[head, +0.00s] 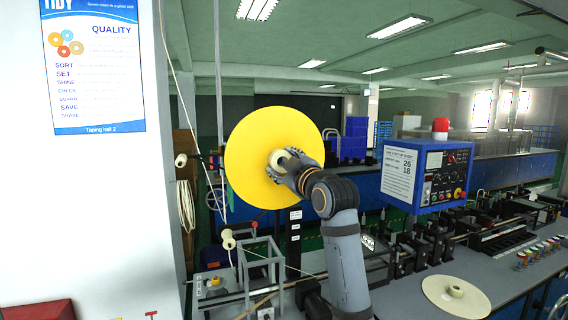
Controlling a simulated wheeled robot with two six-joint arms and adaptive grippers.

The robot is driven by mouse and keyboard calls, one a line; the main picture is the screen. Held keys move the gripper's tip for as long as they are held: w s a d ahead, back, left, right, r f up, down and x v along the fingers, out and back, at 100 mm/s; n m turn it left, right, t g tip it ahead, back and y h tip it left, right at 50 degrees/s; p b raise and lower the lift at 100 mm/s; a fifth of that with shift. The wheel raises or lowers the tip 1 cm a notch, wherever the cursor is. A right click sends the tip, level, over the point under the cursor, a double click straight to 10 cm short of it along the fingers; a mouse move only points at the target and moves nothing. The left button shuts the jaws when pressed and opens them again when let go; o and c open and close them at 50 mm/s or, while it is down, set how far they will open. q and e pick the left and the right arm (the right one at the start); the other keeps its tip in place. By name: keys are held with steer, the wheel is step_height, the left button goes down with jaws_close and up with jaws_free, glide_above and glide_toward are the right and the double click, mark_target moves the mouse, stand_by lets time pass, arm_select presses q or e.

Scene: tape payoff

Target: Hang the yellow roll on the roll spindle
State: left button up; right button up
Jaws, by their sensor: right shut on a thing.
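The yellow roll (248,140) is a large flat disc, held up with its face toward me in the middle of the head view. My right gripper (281,167) is in front of it, shut on the roll at its cream-coloured core, right of the disc's middle. The roll hides what is directly behind it. I cannot make out the roll spindle for certain; it may be behind the disc. My left gripper is not in view.
A blue control box (428,175) with a red lamp stands right of my arm. A pale flat disc (440,292) lies on the grey bench at lower right. A metal frame (262,262) with cream guide rollers (228,240) is below the roll. A white pillar (90,200) fills the left.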

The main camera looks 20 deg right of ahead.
steer(key=shift+w+r+p, duration=0.1)
steer(key=shift+w+p, duration=0.75)
steer(key=shift+w, duration=1)
steer(key=shift+w, duration=0.15)
steer(key=shift+w+a+p, duration=0.15)
steer(key=shift+w+p, duration=1)
steer(key=shift+w, duration=0.95)
steer(key=shift+f, duration=0.3)
